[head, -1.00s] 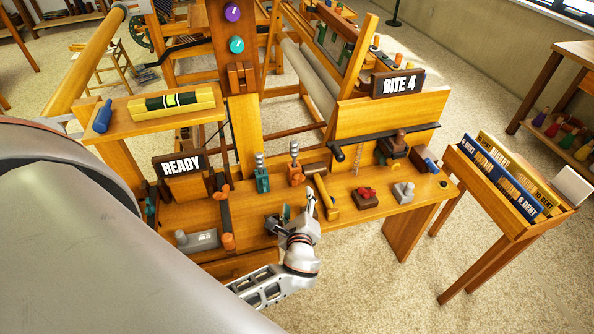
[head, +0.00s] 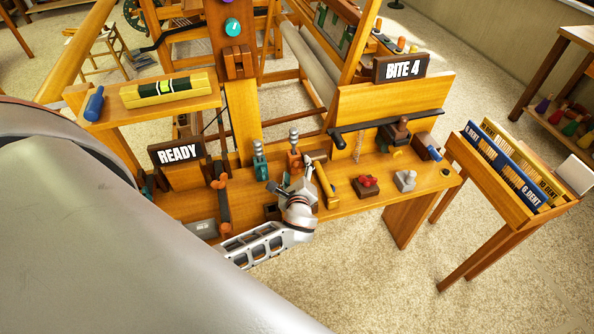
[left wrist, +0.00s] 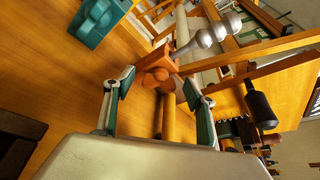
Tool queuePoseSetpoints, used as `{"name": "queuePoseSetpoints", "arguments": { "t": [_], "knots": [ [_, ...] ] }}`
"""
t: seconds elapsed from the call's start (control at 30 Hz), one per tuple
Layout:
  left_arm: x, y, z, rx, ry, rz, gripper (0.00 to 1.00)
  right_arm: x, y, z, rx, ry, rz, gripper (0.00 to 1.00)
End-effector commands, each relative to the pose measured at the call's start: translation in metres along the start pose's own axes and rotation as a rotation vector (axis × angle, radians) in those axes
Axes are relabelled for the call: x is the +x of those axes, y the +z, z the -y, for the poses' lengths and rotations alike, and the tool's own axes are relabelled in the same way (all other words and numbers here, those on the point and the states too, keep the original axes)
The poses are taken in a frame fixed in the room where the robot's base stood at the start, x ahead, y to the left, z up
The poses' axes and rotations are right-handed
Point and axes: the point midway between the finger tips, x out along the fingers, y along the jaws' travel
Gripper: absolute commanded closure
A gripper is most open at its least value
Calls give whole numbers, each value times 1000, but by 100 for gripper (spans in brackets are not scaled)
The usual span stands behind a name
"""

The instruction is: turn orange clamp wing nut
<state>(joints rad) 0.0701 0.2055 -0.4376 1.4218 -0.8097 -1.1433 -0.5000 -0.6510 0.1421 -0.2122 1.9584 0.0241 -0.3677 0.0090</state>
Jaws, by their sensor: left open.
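The orange clamp (head: 294,160) stands on the wooden bench, with a silver knobbed post rising from it. In the left wrist view the clamp (left wrist: 158,62) has a rounded orange piece, which looks like its wing nut (left wrist: 156,78), facing my gripper. My left gripper (head: 291,179) is open and just in front of the clamp in the head view. In the left wrist view its two teal-padded fingers (left wrist: 158,84) stand on either side of the orange piece, apart from each other. Contact cannot be told. My right gripper is not in view.
A teal clamp (head: 260,165) stands left of the orange one. A yellow-handled mallet-like tool (head: 326,186) lies close on the right. A red-topped block (head: 367,186) and a grey piece (head: 404,180) sit farther right. The READY sign (head: 180,152) stands at left.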

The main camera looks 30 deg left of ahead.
Motion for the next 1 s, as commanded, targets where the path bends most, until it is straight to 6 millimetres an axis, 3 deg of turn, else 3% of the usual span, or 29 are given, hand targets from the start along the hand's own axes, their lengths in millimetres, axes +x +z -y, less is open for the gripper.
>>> {"name": "queuePoseSetpoints", "arguments": {
  "t": [0.23, 0.37, 0.4, 0.73, 1.0],
  "knots": [
    [1, 0, 0, 0, 0, 0, 44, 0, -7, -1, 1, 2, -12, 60],
    [1, 0, 0, 0, 0, 0, 78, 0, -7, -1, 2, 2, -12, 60],
    [1, 0, 0, 0, 0, 0, 83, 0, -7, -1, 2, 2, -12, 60],
    [0, 1, 2, 24, 10, 0, 83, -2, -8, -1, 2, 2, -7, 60],
    [-1, 3, 6, 156, 66, 0, 83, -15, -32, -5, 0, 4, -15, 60]
  ]
}}
